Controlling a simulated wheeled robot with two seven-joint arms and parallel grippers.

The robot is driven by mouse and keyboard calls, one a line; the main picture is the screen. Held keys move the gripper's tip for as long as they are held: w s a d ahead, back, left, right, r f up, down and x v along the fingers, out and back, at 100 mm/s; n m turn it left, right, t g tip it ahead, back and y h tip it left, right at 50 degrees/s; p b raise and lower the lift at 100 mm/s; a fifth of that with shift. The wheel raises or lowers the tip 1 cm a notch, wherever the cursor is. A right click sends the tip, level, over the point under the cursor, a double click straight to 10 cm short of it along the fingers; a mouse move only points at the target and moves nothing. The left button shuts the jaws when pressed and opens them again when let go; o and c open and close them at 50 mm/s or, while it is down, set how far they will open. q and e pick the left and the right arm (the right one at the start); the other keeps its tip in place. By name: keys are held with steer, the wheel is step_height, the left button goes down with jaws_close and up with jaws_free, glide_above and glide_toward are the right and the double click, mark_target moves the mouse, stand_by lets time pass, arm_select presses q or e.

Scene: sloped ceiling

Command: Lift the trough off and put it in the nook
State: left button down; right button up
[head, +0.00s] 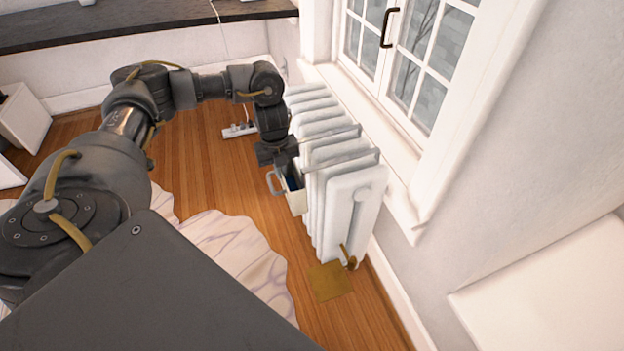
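The trough (297,201) is a small cream box with a grey loop handle on its left side and something dark inside. It is at the left face of the white ribbed radiator (352,205), below the window. Two grey bars (345,160) lie across the radiator top near it; I cannot tell what they belong to. My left gripper (290,160) is right above the trough, pointing down by the radiator. Its fingertips are not clear, so I cannot tell if it is open or touching the trough. My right gripper is out of view. I cannot make out the nook.
A window (410,50) with a white sill is behind the radiator. A brown square plate (330,281) lies on the floor by the radiator valve (349,258). A power strip (239,130) and a pale rug (235,250) are on the wood floor. A dark counter (140,22) runs along the back.

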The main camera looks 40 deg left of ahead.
arm_select(q)
steer(key=s+a+p, duration=0.2)
steer(key=s+a, duration=0.2)
steer(key=s, duration=0.2)
steer(key=shift+s+a+r+p, duration=0.35)
steer(key=shift+s, duration=0.05)
stand_by(0.4)
steer(key=s+a, duration=0.8)
steer(key=s, duration=0.3)
steer(key=shift+s, duration=0.3)
stand_by(0.6)
